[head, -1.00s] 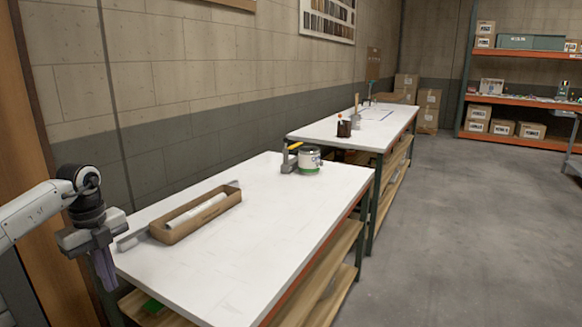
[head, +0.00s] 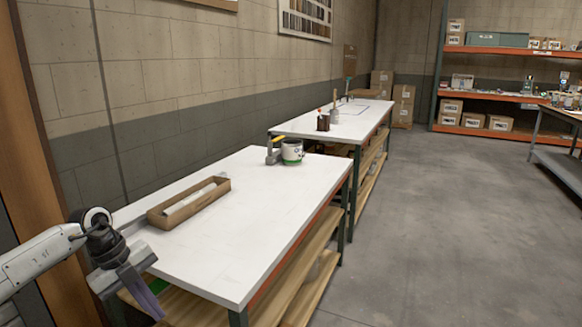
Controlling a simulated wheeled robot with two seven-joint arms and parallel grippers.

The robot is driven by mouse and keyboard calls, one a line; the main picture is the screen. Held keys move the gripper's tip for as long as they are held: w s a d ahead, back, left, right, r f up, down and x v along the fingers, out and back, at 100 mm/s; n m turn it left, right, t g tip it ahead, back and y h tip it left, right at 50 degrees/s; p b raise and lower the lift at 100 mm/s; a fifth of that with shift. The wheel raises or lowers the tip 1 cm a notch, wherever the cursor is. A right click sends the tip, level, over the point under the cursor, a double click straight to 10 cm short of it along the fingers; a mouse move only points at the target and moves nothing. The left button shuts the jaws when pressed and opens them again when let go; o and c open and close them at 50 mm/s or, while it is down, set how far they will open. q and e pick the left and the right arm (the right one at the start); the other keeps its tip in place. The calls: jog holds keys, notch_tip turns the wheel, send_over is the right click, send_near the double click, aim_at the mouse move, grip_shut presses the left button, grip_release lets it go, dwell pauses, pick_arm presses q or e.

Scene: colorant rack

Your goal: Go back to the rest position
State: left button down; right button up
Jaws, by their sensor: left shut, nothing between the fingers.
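My left gripper (head: 150,300) is at the lower left of the head view, pointing down beside the near left corner of the near white table (head: 235,215). Its fingers are shut with nothing seen between them. It is apart from the things on the table. My right gripper is not in view.
The near table bears an open cardboard tray (head: 187,203) with a white roll (head: 190,197), and a paint can (head: 292,151) beside a yellow-handled tool (head: 275,150). A second white table (head: 345,122) stands behind. Shelves (head: 490,118) hold boxes. The grey floor (head: 440,220) at right is clear.

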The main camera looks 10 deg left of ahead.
pick_arm(q)
jog(key=s+d+f+n+t+h, duration=0.1)
jog(key=d+n+t+h, duration=0.3)
jog(key=d, duration=1.2)
jog(key=s+d+f+n+t+h, duration=0.15)
jog(key=d+t+h, duration=0.45)
jog(key=d, duration=1.1)
jog(key=s+a+f+n+g+y, duration=0.1)
jog(key=s+a+f+n+y, duration=0.3)
jog(key=s+f+n, duration=0.4)
jog(key=s+a+f+n+g+y, duration=0.1)
jog(key=s+a+f+n+y, duration=0.3)
jog(key=s+f+n+y, duration=0.3)
jog(key=s+f+n, duration=0.1)
jog(key=s+f, duration=0.4)
jog(key=s, duration=0.1)
jog(key=shift+g, duration=0.4)
